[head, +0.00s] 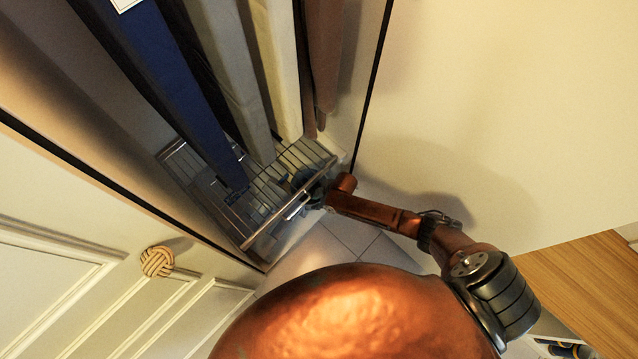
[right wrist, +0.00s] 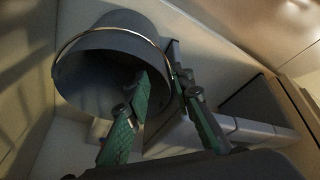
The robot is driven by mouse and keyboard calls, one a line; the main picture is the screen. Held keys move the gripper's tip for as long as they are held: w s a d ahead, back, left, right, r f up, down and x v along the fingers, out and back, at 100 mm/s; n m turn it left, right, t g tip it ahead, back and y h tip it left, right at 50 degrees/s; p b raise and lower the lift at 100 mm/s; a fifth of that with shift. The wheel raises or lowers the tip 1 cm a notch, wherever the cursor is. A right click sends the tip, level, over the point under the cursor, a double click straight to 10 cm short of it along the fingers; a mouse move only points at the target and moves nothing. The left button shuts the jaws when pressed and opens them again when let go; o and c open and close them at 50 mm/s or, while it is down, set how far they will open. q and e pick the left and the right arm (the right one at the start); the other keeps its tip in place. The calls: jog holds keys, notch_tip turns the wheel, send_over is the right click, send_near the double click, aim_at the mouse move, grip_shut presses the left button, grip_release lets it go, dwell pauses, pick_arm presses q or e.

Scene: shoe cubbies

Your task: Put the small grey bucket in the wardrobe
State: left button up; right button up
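The small grey bucket (right wrist: 88,78), with a thin metal handle, fills the upper left of the right wrist view. Its opening faces my right gripper (right wrist: 164,80). The gripper's green fingers stand apart, one in front of the bucket's opening and one outside its right side, with the rim between them. I cannot tell if either finger touches it. In the head view my right arm reaches into the open wardrobe (head: 343,75), and the right gripper (head: 308,188) is at the low wire rack. There the bucket is not clearly made out. My left gripper is out of view.
Clothes, one dark blue (head: 185,85), hang above the wire rack (head: 255,190). A white panelled door (head: 75,270) with a knotted knob (head: 157,261) is at left. A plain pale panel (head: 490,110) stands close to the right of my arm.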

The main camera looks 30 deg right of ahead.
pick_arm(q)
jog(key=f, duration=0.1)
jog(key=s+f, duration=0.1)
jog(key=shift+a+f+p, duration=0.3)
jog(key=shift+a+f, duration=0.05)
pick_arm(e)
jog(key=shift+s+d+r, duration=0.2)
jog(key=shift+r, duration=0.35)
jog(key=shift+s, duration=0.1)
jog(key=s+a+f+m+g, duration=0.1)
jog(key=s+f+m, duration=0.1)
jog(key=s, duration=0.7)
jog(key=s+a+f+m, duration=0.1)
jog(key=s+m, duration=0.2)
jog(key=s, duration=0.6)
jog(key=s+d+r+m+h, duration=0.1)
jog(key=s+d, duration=0.3)
jog(key=s, duration=0.4)
jog(key=s+d+r+m+g+h, duration=0.1)
jog(key=s+d+m, duration=0.3)
jog(key=s, duration=0.4)
jog(key=s+d+r+m+g+h, duration=0.1)
jog(key=s+d+m, duration=0.1)
jog(key=s+d, duration=0.3)
jog(key=s, duration=0.3)
jog(key=shift+r, duration=0.35)
jog(key=shift+s+a, duration=0.1)
